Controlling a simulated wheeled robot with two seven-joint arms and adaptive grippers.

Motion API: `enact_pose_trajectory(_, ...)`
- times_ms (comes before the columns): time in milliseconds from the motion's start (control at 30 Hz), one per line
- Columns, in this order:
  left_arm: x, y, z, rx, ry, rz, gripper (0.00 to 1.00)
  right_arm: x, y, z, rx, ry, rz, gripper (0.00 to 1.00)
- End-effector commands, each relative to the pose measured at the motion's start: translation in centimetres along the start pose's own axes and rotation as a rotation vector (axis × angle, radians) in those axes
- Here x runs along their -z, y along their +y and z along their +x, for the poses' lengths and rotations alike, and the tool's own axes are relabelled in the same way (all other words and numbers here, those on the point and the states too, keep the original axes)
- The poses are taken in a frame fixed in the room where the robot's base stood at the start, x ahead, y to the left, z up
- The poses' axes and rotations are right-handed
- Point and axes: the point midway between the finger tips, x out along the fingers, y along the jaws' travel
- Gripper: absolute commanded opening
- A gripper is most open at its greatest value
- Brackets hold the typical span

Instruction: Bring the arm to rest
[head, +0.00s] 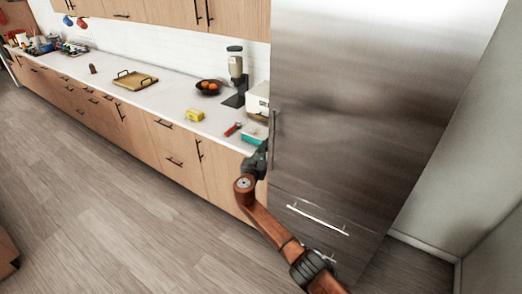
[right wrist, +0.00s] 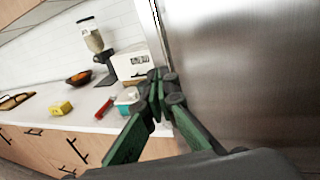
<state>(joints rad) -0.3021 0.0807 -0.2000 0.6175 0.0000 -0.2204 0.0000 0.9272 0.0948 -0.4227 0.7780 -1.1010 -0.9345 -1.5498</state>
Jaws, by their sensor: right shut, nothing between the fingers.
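My right arm reaches up from the bottom right of the head view. Its gripper (head: 262,152) is in front of the counter's right end, close to the fridge's left edge. In the right wrist view the green fingers of the gripper (right wrist: 158,88) come together at their tips, shut with nothing between them. My left gripper is in neither view.
The steel fridge (head: 360,110) stands right of the gripper. The wood floor (head: 120,220) at left is clear.

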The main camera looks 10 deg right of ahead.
Motion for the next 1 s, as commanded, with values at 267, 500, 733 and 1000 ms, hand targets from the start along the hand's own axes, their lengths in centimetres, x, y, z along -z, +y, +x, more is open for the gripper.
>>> enact_pose_trajectory(267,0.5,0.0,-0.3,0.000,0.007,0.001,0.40,0.1,0.4,-3.3,-0.001,0.002,0.001,0.00)
enact_pose_trajectory(500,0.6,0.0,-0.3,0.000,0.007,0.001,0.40,1.6,0.0,-3.5,0.000,0.025,0.014,0.00)
enact_pose_trajectory(733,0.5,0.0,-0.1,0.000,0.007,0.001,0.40,14.0,-3.5,-3.6,0.010,0.221,0.170,0.00)
enact_pose_trajectory(1000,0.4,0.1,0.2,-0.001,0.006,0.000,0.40,32.3,-10.1,-7.6,0.106,0.508,0.459,0.00)
